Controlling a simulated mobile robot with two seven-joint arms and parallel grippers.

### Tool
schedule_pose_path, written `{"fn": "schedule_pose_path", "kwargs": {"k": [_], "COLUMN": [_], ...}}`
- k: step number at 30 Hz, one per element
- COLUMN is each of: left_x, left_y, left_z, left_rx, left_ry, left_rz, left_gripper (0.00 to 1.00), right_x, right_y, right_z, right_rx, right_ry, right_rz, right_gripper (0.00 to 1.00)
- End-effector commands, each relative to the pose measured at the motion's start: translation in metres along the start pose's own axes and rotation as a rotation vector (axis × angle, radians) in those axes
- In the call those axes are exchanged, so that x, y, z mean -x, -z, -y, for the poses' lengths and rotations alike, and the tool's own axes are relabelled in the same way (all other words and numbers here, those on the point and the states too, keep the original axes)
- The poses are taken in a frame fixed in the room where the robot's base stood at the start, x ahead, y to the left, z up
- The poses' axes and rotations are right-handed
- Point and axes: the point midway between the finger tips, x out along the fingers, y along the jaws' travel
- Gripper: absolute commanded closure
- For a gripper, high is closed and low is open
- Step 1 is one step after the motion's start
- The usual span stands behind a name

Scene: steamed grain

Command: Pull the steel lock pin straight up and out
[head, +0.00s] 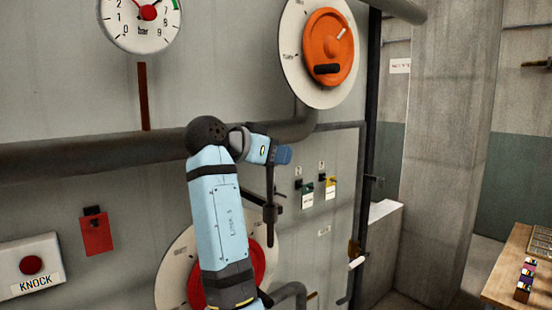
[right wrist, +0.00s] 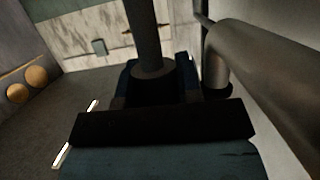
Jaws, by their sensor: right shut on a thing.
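My right arm rises from the bottom of the head view in front of the wall panel, and its gripper (head: 281,155) is at the far end of the bent forearm. A dark upright rod, the steel lock pin (head: 270,183), shows just below the gripper, with a thicker collar lower down. In the right wrist view the pin (right wrist: 142,35) runs up from between the jaws of the gripper (right wrist: 155,92), with a round flange close to the fingers. The jaws are shut on it. I cannot tell whether its end sits in a hole. My left gripper is not in view.
A thick horizontal pipe (head: 75,157) crosses the wall by my arm. An orange handwheel (head: 329,48) is above right, and a red wheel (head: 258,278) lies partly behind my arm. Small tags (head: 307,198) hang to the right. A wooden table (head: 500,270) stands far right.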

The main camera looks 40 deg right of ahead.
Motion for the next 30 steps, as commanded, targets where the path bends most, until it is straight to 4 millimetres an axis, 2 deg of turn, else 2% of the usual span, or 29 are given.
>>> {"fn": "schedule_pose_path", "kwargs": {"k": [1,18,30], "left_x": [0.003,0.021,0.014], "left_y": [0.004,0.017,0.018], "left_z": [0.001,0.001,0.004], "left_rx": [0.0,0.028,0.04], "left_ry": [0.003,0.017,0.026], "left_rz": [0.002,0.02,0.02], "left_gripper": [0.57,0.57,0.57], "right_x": [0.002,0.016,0.025], "right_y": [0.008,0.051,0.079], "right_z": [0.0,0.0,0.0], "right_rx": [-0.001,0.0,-0.001], "right_ry": [0.0,0.0,0.001], "right_rz": [-0.001,-0.001,0.0], "right_gripper": [1.0,1.0,1.0]}}
